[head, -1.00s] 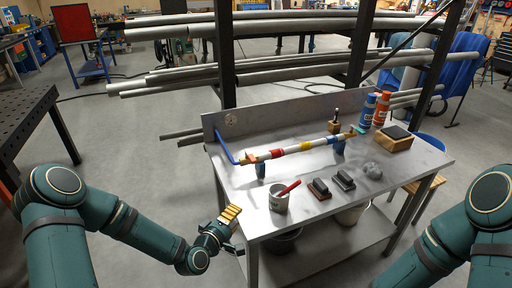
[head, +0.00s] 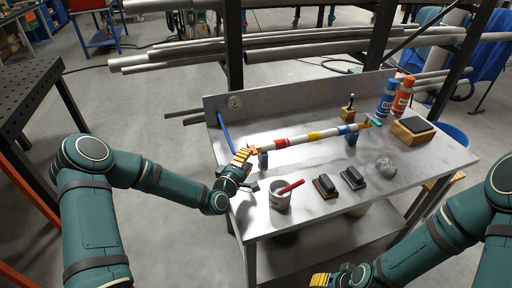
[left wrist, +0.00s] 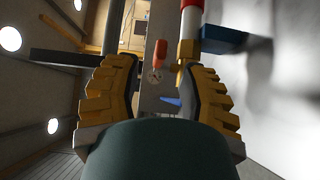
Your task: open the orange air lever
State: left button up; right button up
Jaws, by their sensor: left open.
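A striped pipe (head: 300,138) with red, yellow and blue bands lies across supports on the metal bench. A small orange lever (head: 253,149) sits at its left end, close to the blue hose (head: 225,134). My left gripper (head: 242,163) is at that end, just in front of the lever. In the left wrist view, the open left fingers (left wrist: 157,92) stand apart, with the orange lever (left wrist: 160,54) beyond and between them. I cannot tell whether they touch it. My right gripper (head: 322,280) shows only partly at the bottom edge, away from the lever.
A pipe rack (head: 300,50) stands behind. The front bench surface is partly clear.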

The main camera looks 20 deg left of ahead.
aim_at(255, 148)
pick_arm(q)
jog(key=w, duration=0.3)
jog(key=w+d, duration=0.1)
jog(key=w, duration=0.2)
jog(key=shift+w+d, duration=0.15)
jog(key=shift+w, duration=0.2)
jog(key=shift+c, duration=0.4)
jog(key=shift+r, duration=0.1)
grip_shut()
